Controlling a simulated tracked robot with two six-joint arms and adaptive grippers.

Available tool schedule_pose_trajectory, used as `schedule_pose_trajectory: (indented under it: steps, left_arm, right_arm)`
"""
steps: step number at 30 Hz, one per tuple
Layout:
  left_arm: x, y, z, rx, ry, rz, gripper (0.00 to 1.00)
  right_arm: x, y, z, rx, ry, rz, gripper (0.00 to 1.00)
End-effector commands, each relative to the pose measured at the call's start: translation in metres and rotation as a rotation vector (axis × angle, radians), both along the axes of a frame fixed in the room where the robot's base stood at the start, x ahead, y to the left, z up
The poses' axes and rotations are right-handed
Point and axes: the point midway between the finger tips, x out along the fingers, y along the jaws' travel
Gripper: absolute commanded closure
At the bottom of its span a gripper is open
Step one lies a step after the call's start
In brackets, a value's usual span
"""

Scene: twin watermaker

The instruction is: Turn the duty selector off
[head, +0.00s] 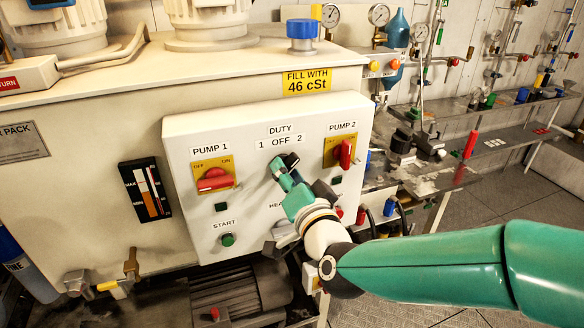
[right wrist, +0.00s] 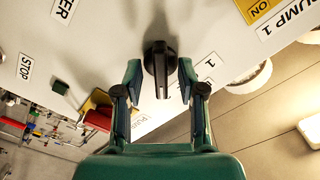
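The black duty selector knob (right wrist: 160,50) sits on the white control panel (head: 180,130), below the label DUTY 1 OFF 2 (head: 280,138) in the head view. In the right wrist view its handle runs up and down the picture. My right gripper (right wrist: 160,78) is open, with one green finger on each side of the handle. Small gaps show between handle and fingers, so I see no clear contact. In the head view the right gripper (head: 284,174) covers most of the knob, and I cannot read its setting there. My left gripper is not in view.
The red PUMP 1 switch (head: 214,180) is left of the selector and the red PUMP 2 switch (head: 345,154) right of it. A green START button (head: 228,240) is below. A metal shelf (head: 420,172) with fittings stands to the right.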

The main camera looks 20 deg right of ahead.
Motion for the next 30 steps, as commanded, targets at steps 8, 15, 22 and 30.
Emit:
schedule_pose_trajectory:
  steps: [8, 15, 22, 30]
  left_arm:
    - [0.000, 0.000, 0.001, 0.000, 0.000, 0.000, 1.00]
    - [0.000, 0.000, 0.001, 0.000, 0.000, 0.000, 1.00]
    - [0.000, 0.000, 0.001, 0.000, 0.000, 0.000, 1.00]
    - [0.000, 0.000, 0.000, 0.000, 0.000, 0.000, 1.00]
  right_arm:
    - [0.008, 0.000, 0.000, -0.001, -0.001, 0.001, 0.60]
    - [0.008, 0.000, 0.000, -0.001, 0.000, 0.000, 0.79]
    - [0.007, 0.000, 0.000, -0.001, 0.000, 0.000, 1.00]
    - [0.007, -0.003, -0.001, -0.019, 0.001, -0.006, 1.00]
